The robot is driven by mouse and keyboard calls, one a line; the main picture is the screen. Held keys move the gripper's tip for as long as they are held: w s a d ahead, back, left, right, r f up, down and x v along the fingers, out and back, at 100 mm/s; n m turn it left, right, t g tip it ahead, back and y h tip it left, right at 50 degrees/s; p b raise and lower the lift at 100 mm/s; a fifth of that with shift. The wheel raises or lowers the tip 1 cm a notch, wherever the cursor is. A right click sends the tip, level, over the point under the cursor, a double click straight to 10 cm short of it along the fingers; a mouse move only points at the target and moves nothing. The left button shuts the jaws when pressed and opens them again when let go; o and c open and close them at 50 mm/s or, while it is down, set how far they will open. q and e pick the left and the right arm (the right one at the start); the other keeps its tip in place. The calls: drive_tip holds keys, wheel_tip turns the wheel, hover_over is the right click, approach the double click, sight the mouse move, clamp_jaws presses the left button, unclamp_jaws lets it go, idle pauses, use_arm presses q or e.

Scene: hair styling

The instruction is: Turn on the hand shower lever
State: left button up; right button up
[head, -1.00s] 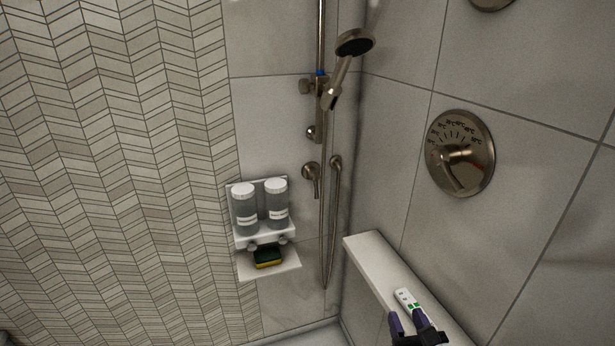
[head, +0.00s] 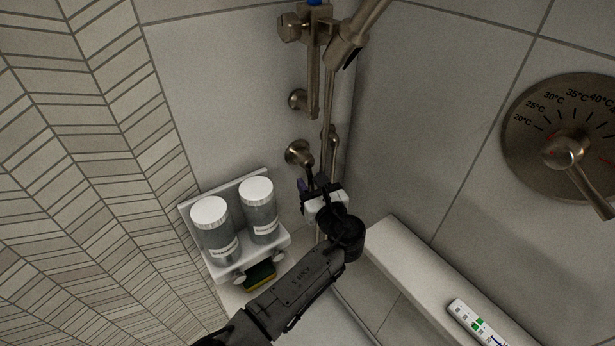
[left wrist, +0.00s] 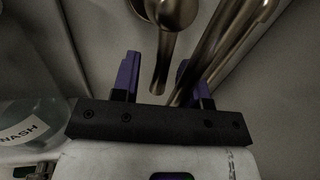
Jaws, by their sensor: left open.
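The hand shower lever (head: 309,170) is a brushed-metal handle hanging down from a round wall valve (head: 298,152). In the left wrist view the lever (left wrist: 163,65) points down between my two purple fingers. My left gripper (head: 314,184) is open just below the valve, and its body hides part of the lever in the head view. In the left wrist view, my left gripper (left wrist: 158,68) has one finger on each side of the lever, with visible gaps. Whether the lever is deep between the fingers is hard to tell. My right gripper is out of view.
The metal hose (left wrist: 225,45) runs close by my right-hand finger in the left wrist view. A wall shelf (head: 235,262) with two bottles (head: 212,228) stands left of my gripper. A temperature dial (head: 566,140) and a white ledge (head: 425,270) with a white device (head: 478,325) are right.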

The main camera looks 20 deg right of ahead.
use_arm(q)
drive_tip(key=shift+w+f, duration=0.1)
drive_tip(key=shift+w, duration=1.25)
drive_tip(key=shift+c, duration=0.3)
clamp_jaws()
